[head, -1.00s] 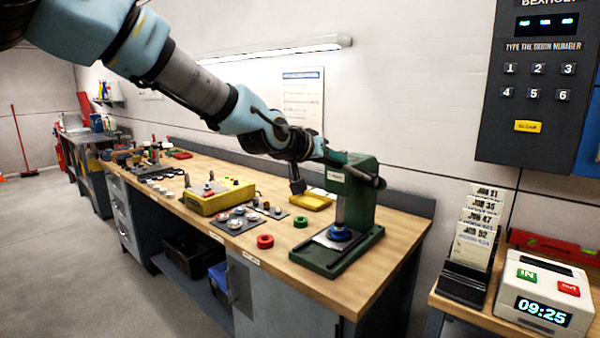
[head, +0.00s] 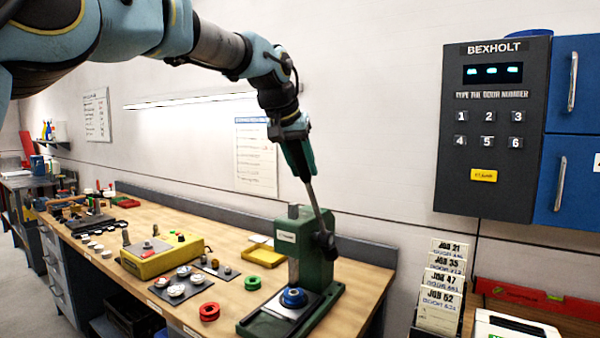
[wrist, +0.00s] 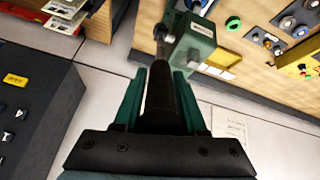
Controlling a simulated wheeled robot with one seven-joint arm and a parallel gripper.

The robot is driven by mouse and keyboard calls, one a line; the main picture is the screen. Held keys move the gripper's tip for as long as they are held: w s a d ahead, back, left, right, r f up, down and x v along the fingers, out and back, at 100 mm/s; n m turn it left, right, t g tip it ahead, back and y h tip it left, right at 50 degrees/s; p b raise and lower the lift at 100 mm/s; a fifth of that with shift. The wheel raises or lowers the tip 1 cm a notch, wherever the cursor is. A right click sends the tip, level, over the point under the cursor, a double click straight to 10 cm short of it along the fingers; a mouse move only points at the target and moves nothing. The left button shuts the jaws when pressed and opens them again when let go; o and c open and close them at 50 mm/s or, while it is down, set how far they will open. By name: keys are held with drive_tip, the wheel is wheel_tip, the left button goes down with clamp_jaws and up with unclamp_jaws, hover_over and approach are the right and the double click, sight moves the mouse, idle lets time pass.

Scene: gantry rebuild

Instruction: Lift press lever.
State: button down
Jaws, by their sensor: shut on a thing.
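The green press (head: 290,240) stands on the front right corner of the wooden bench. Its lever (head: 319,210) rises steeply from the hub on the press's right side, leaning a little left. My gripper (head: 304,172) is above the press, shut on the upper end of the lever. In the wrist view, the fingers of my gripper (wrist: 160,100) lie on both sides of the lever's black grip (wrist: 163,108), with the press (wrist: 190,38) beyond. A blue round part (head: 293,297) sits on the press base under the head.
A red ring (head: 209,311), a green ring (head: 253,282) and a yellow box (head: 161,257) are on the bench (head: 222,247) left of the press. A dark keypad panel (head: 492,130) hangs on the wall at right.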

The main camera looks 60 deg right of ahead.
drive_tip(key=shift+d, duration=0.35)
drive_tip(key=shift+r, duration=0.3)
drive_tip(key=c, duration=0.9)
unclamp_jaws()
drive_tip(key=shift+d, duration=0.1)
drive_tip(key=shift+o, duration=0.8)
drive_tip(key=shift+d+f, duration=0.15)
drive_tip(key=shift+d, duration=0.05)
drive_tip(key=shift+o, duration=0.7)
drive_tip(key=shift+a, duration=0.1)
drive_tip(key=shift+y, duration=0.3)
drive_tip(key=b+v, duration=0.2)
drive_tip(key=v, duration=0.8)
drive_tip(key=shift+a+r, duration=0.25)
drive_tip(key=shift+r, duration=0.1)
